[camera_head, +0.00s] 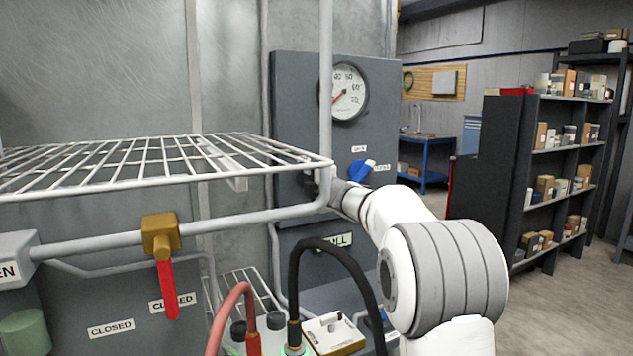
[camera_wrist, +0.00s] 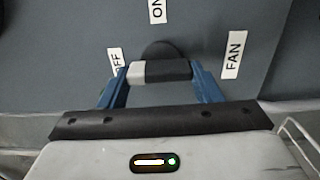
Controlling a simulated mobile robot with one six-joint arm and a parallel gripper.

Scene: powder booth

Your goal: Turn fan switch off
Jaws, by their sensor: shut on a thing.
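The fan switch (camera_wrist: 168,71) is in the wrist view, on a dark grey panel. It is a black bar-shaped knob with one light grey end, on a black round base. The light end lies at the left, beside the OFF label (camera_wrist: 115,62). The ON label (camera_wrist: 156,10) is above it and the FAN label (camera_wrist: 234,54) to its right. My gripper (camera_wrist: 152,74) has its blue fingers at the two ends of the knob and is shut on it. In the head view the pipe and my wrist hide the switch.
A wire rack (camera_head: 150,160) and a grey pipe (camera_head: 240,222) with a red-handled valve (camera_head: 166,285) are left of my arm. Black and red hoses (camera_head: 246,320) rise below. Shelves (camera_head: 545,170) stand right.

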